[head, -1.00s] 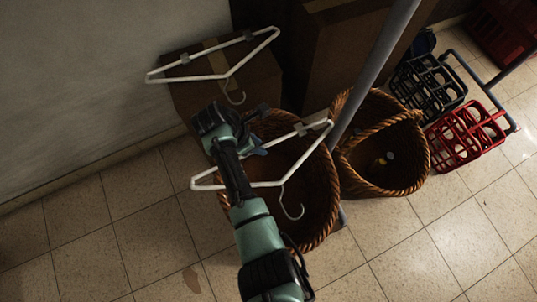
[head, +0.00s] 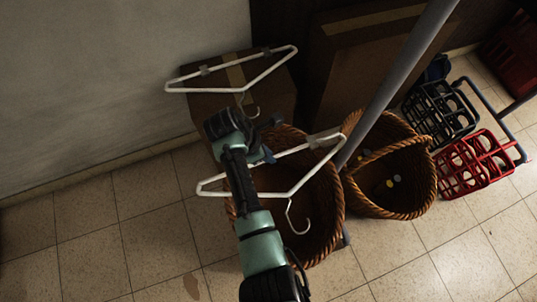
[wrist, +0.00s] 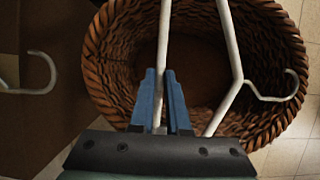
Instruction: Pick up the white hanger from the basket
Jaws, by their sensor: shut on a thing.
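The white hanger (head: 270,194) spans the mouth of the left wicker basket (head: 341,212), its hook toward the lower right. In the wrist view its bar (wrist: 165,35) runs between the blue fingertips of my gripper (wrist: 161,82), above the basket's open mouth (wrist: 100,75). In the head view my gripper (head: 267,154) reaches it from the left, shut on its long bar. Part of the hanger is hidden behind my arm. I cannot tell exactly how high it is above the rim.
A second white hanger (head: 270,71) lies on a cardboard box (head: 275,95) behind. A second wicker basket (head: 431,185) stands at right, with a grey pole (head: 400,65) between. Black (head: 440,112) and red crates (head: 475,165) stand further right. The tiled floor (head: 110,235) at left is clear.

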